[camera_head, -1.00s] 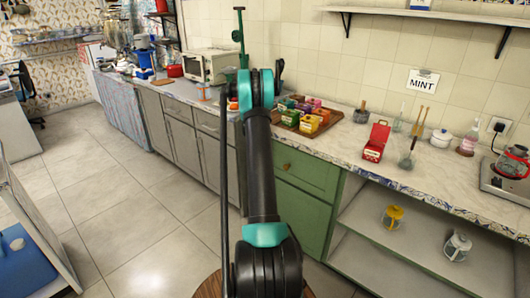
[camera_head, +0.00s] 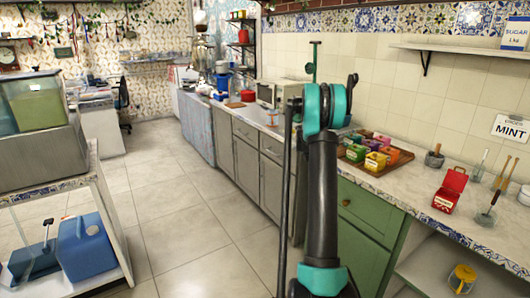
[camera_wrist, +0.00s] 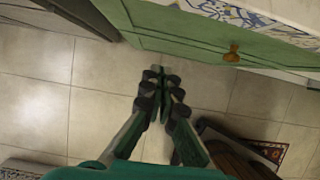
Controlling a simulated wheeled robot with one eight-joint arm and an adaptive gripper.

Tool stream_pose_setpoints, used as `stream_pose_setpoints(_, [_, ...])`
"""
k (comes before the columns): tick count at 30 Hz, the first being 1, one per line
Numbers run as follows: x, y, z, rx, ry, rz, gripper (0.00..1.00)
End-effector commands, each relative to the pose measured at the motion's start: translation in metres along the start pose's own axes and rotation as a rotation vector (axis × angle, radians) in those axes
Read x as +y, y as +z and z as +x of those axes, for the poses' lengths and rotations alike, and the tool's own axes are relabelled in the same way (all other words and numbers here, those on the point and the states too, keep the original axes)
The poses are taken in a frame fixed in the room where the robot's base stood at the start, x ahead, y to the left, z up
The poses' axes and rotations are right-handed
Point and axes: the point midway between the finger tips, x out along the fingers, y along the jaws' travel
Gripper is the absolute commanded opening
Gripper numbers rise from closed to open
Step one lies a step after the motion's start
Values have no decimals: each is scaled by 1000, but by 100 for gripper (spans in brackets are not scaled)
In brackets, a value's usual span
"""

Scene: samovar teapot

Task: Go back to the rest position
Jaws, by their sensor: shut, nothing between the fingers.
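My gripper (camera_wrist: 160,88) shows in the wrist view, pointing down over the tiled floor in front of the green cabinet. Its two fingers meet at the tips with nothing between them. The green drawer front (camera_wrist: 190,40) with its round brass knob lies at the top of that view, apart from the fingers. In the head view my arm rises up the middle of the picture in front of the counter. My fingers cannot be made out there.
The counter at right holds a wooden tray (camera_head: 395,158) of colourful boxes, a red open box (camera_head: 449,190) and a mortar (camera_head: 434,157). At left is a stand with a blue container (camera_head: 88,250). The tiled floor between (camera_head: 185,215) is clear.

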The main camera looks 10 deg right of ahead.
Motion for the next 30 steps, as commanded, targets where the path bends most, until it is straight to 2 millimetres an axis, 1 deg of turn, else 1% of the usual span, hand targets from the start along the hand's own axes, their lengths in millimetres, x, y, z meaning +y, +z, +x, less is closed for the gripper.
stream_pose_setpoints(2, [-1,-3,-4,1,3,13,0])
stream_pose_setpoints(5, [-5,-16,-17,7,15,73,0])
stream_pose_setpoints(8, [-12,-40,-42,20,39,189,0])
stream_pose_setpoints(12, [-32,-83,-80,53,76,404,0])
stream_pose_setpoints(14, [-42,-102,-96,70,88,496,0])
stream_pose_setpoints(18, [-70,-148,-126,116,113,713,0])
stream_pose_setpoints(20, [-83,-168,-138,140,120,805,0])
stream_pose_setpoints(21, [-92,-182,-144,156,124,867,0])
stream_pose_setpoints(26, [-133,-236,-167,225,128,1112,0])
stream_pose_setpoints(30, [-173,-282,-178,292,118,1326,0])
